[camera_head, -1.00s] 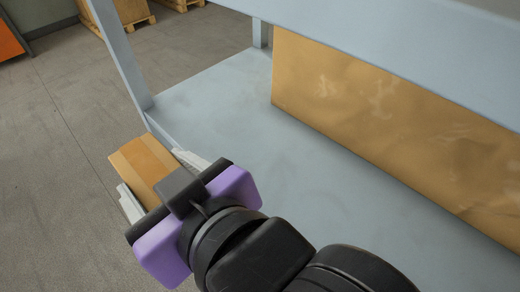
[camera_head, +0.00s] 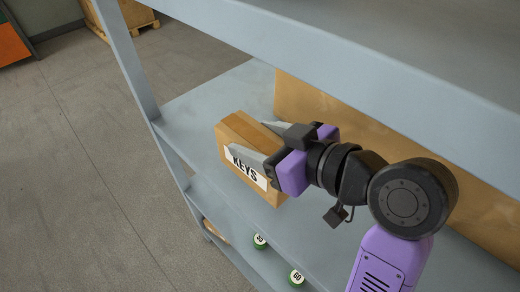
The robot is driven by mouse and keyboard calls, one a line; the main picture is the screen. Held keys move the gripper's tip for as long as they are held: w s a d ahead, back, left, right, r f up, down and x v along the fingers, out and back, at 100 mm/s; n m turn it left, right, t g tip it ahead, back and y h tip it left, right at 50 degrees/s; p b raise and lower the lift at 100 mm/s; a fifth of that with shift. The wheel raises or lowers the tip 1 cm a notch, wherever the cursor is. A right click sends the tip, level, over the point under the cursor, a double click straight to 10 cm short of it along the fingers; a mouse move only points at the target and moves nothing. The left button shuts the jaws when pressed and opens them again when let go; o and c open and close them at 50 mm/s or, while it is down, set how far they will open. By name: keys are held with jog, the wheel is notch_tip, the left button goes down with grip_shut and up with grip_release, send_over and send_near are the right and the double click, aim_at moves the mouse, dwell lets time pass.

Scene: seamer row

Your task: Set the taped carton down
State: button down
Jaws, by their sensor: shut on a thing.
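The taped carton (camera_head: 232,134) is a small brown box with a darker tape strip along its top and a white label reading "KEYS" on its near side. My gripper (camera_head: 258,143) is shut on it, one pale finger on each side. The carton is at the front edge of a blue-grey shelf (camera_head: 196,107), seemingly overlapping that edge. I cannot tell whether its underside touches the shelf.
A large brown board or box (camera_head: 291,99) stands at the back of this shelf. An upper shelf (camera_head: 330,54) runs above my arm. A lower shelf (camera_head: 207,192) holds green-and-white round items (camera_head: 260,241). A post (camera_head: 126,62) rises at left.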

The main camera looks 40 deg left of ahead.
notch_tip(320, 180, down, 4)
jog(key=shift+r+p, duration=0.2)
jog(key=shift+p, duration=0.1)
jog(key=shift+w+f, duration=0.2)
jog(key=shift+f, duration=0.1)
jog(key=shift+f, duration=0.1)
jog(key=shift+c, duration=2)
grip_release()
jog(key=w+b+v, duration=0.1)
jog(key=v, duration=1.1)
jog(key=shift+s, duration=0.45)
jog(key=shift+s+d, duration=0.1)
